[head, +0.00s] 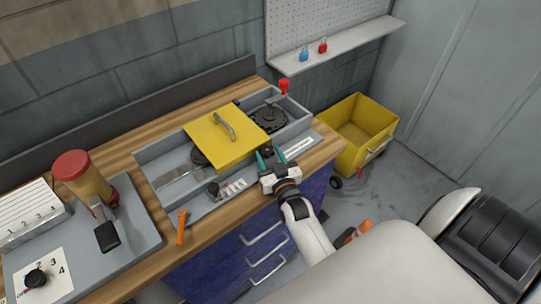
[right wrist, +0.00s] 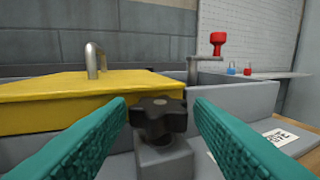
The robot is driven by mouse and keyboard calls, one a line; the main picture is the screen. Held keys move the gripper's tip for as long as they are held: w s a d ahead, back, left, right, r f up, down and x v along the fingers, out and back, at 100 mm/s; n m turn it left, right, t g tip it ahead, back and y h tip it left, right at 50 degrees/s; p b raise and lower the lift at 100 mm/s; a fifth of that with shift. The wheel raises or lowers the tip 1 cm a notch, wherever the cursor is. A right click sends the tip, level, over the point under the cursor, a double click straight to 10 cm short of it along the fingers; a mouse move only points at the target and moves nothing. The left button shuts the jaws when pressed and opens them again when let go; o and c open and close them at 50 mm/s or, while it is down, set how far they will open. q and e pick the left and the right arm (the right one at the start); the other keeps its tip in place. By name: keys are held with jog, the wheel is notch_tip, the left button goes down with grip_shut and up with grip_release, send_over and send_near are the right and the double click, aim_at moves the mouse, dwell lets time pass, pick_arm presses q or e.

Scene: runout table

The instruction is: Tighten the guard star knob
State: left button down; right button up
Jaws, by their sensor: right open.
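The guard star knob (right wrist: 158,118) is black, with several lobes, and sits on a grey block at the front of the grey trough. In the head view the knob (head: 267,151) is small and dark, just beyond my right gripper. The yellow guard (head: 222,137), with a metal handle, lies across the trough behind the knob; it also shows in the right wrist view (right wrist: 60,100). My right gripper (head: 271,160) is open, its teal fingers to either side of the knob in the right wrist view (right wrist: 160,125). Whether they touch it cannot be told. My left gripper is not in view.
A red knob on a metal post (head: 284,87) stands at the trough's far right. A yellow cart (head: 357,132) stands on the floor at right.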

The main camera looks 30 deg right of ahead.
jog(key=b+v, duration=0.2)
jog(key=v, duration=1)
jog(key=shift+f, duration=0.1)
